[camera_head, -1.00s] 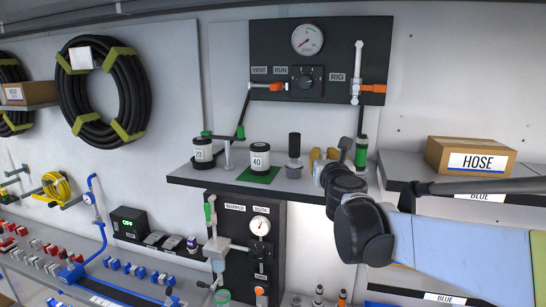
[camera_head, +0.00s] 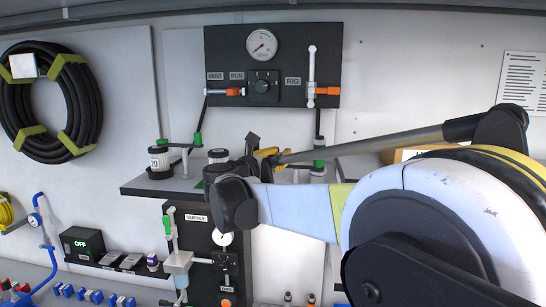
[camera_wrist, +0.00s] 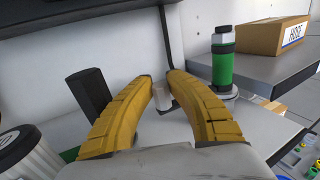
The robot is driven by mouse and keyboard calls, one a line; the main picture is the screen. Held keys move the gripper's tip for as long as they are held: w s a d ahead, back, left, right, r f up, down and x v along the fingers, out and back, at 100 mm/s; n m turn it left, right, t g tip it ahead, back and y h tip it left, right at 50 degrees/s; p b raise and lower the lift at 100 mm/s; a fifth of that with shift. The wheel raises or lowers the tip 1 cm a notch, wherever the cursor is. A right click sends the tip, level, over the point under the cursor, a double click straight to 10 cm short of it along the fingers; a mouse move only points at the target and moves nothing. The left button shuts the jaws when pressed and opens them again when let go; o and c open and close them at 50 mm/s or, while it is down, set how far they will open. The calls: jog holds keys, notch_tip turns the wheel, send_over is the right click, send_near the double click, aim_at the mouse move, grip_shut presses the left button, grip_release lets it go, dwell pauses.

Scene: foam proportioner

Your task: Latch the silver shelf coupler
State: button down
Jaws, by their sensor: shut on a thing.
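The wrist view shows the yellow fingers of my gripper (camera_wrist: 160,78) closed in around a short silver cylinder (camera_wrist: 161,97), which looks like part of the silver shelf coupler. The fingertips hide much of it. A dark block-like handle (camera_wrist: 88,92) leans beside the left finger; its base is hidden. In the head view my gripper (camera_head: 267,152) is over the shelf, largely behind my arm, beside the dark handle (camera_head: 252,143). I cannot tell from here whether the coupler is latched.
A green-banded coupler (camera_wrist: 222,62) stands right of my fingers, near the HOSE box (camera_wrist: 272,36). The shelf (camera_head: 150,188) carries the 20 canister (camera_head: 158,160) at left. The gauge panel (camera_head: 273,65) is above and the SUPPLY panel (camera_head: 202,240) below.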

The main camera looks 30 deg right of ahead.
dwell(0.4)
jog(key=c, duration=1.3)
grip_release()
jog(key=shift+w+d, duration=0.1)
jog(key=v, duration=1.2)
jog(key=shift+w, duration=0.1)
